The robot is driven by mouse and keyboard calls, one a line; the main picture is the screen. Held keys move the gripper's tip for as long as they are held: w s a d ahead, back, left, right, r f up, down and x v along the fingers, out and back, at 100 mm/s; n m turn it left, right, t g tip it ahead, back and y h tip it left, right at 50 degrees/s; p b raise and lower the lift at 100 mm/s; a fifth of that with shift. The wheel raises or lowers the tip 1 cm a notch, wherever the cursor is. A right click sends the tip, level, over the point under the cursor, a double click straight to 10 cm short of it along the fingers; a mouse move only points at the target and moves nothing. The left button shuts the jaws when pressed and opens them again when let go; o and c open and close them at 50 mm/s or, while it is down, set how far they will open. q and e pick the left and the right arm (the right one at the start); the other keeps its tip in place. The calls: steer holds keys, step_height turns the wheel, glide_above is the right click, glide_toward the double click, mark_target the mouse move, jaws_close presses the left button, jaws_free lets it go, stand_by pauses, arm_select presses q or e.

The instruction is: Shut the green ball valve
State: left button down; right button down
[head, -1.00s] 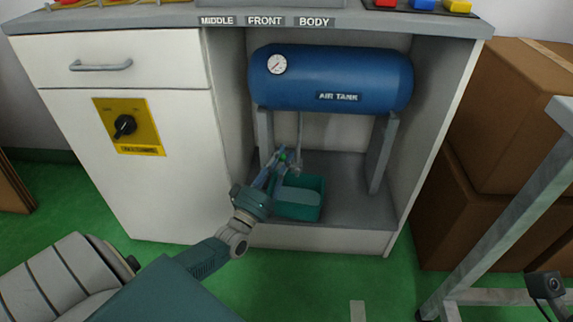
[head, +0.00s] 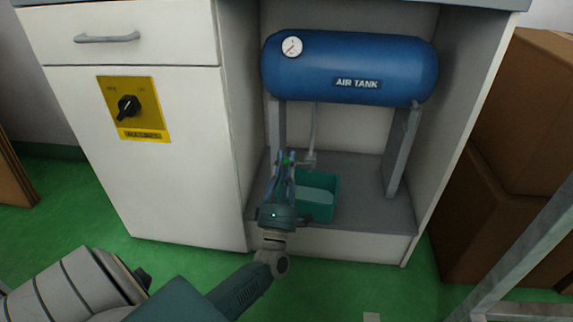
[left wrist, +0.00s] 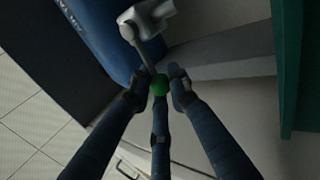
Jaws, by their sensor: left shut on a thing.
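The green ball valve's round green knob (head: 285,160) shows small in the head view, left of the thin grey pipe (head: 314,130) under the blue air tank (head: 350,66). In the left wrist view the green knob (left wrist: 159,84) sits at the end of a grey lever (left wrist: 150,55) that runs up to a pale metal fitting (left wrist: 148,16). My left gripper (head: 285,164) is closed around the knob, with its dark blue fingers (left wrist: 160,90) on both sides of it. Its fingers partly hide the lever in the head view. My right gripper is out of view.
A teal bin (head: 322,196) stands on the cabinet floor just right of my left gripper. Tank legs (head: 403,150) and the cabinet's side walls bound the bay. A yellow switch panel (head: 133,108) is on the left door. Brown boxes (head: 530,120) stand at right.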

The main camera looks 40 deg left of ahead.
arm_select(q)
steer(key=shift+f+n+y, duration=0.3)
steer(key=shift+n+y, duration=0.1)
steer(key=shift+n, duration=0.3)
steer(key=c, duration=1.6)
jaws_free()
steer(key=shift+c, duration=0.2)
steer(key=shift+s, duration=0.1)
steer(key=v, duration=0.7)
steer(key=shift+s+d, duration=0.15)
steer(key=shift+s, duration=0.05)
